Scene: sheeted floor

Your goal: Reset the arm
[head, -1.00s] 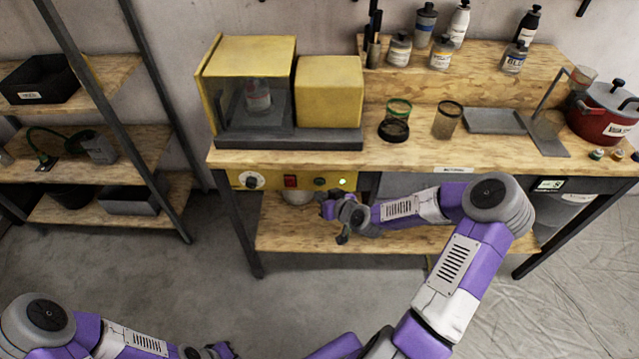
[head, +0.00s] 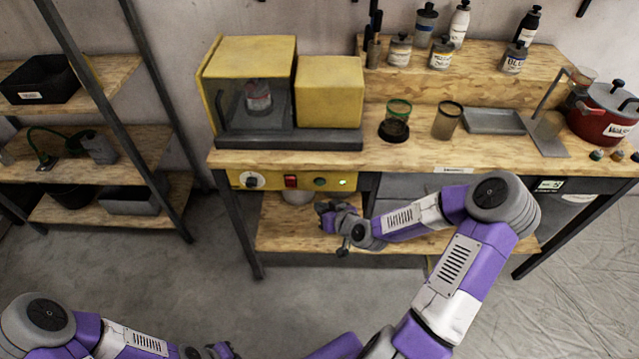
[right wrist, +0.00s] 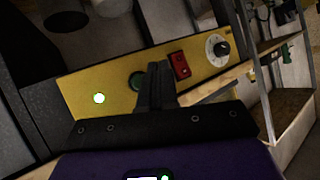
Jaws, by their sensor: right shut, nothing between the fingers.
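My right arm (head: 462,265) reaches up from the bottom of the head view and bends left at the elbow. My right gripper (head: 330,215) is in front of the workbench's yellow control panel (head: 268,181), below the bench top. In the right wrist view its fingers (right wrist: 156,85) are together and empty, pointing at the panel. The panel's green button (right wrist: 138,80), red switch (right wrist: 180,65) and white dial (right wrist: 217,49) show around the fingertips. A light (right wrist: 99,98) on the panel glows green. My left arm (head: 110,335) lies low at the left; its gripper's finger state is unclear.
The workbench (head: 415,163) carries a yellow cabinet (head: 247,60) with a bottle inside, jars, a grey tray (head: 493,121) and a red pot (head: 603,112). A shelf rack (head: 110,140) stands left. Floor between them is clear.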

